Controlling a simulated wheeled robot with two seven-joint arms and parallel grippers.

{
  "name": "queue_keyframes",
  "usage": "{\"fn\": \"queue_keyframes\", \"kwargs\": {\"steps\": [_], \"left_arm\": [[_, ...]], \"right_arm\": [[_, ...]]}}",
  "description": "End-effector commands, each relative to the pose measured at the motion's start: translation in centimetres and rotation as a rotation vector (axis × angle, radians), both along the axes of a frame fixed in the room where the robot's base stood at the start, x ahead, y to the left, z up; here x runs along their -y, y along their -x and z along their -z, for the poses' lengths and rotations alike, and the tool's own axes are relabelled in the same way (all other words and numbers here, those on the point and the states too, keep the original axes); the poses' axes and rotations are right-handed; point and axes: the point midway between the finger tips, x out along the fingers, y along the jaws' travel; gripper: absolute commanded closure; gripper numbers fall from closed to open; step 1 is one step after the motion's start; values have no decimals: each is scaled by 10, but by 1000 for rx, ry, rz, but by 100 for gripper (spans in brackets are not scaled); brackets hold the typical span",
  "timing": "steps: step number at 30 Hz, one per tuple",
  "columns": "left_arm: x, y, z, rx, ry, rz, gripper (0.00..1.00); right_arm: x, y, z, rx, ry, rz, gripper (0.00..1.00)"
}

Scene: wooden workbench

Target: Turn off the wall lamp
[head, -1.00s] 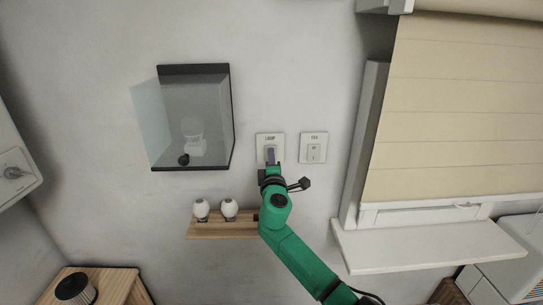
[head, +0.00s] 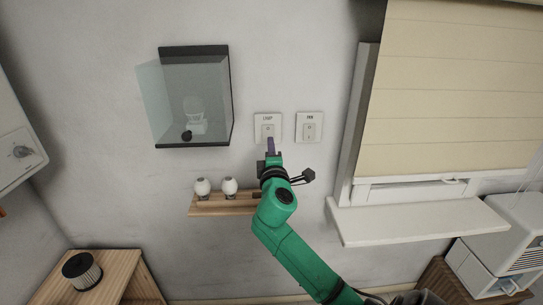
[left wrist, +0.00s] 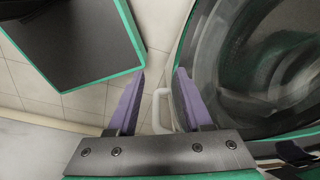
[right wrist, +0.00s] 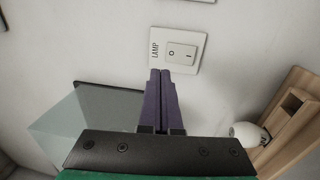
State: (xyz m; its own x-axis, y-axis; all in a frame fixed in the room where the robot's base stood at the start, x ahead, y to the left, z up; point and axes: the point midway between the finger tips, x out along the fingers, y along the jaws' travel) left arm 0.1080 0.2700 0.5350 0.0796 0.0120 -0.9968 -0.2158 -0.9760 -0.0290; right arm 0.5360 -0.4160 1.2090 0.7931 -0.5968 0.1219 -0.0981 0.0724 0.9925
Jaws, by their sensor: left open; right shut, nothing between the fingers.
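The switch plate marked LAMP (head: 268,120) is on the wall right of the glass case. In the right wrist view its white rocker (right wrist: 180,53) shows O and I marks; I cannot tell which side is pressed in. My right gripper (head: 270,140) is shut and empty, its purple fingertips at the plate's lower part in the head view. In the right wrist view the fingertips (right wrist: 160,72) overlap the plate's edge beside the rocker; contact is unclear. My left gripper (left wrist: 160,73) is open and empty, away from the wall. I cannot identify a lit wall lamp.
A second switch plate (head: 309,118) sits just right. The glass case (head: 230,95) hangs left, a wooden shelf (head: 205,210) with two white round objects below. A window sill (head: 420,222) juts out at right.

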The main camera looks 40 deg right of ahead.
Motion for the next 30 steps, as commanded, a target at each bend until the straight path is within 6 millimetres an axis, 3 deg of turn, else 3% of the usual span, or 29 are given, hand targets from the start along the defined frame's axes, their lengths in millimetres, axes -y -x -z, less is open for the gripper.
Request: {"fn": "queue_keyframes", "kwargs": {"steps": [7,25,28,30], "left_arm": [[20,-14,10,24,28,-3,50],[11,-5,10,10,16,-3,50],[11,-5,11,10,16,-4,50],[11,-6,11,10,15,-4,50]], "right_arm": [[-21,28,-3,0,0,0,100],[-22,28,-2,-5,-3,-2,100],[-21,17,28,-53,-43,-23,100],[-21,5,74,-122,-109,-49,100]]}}
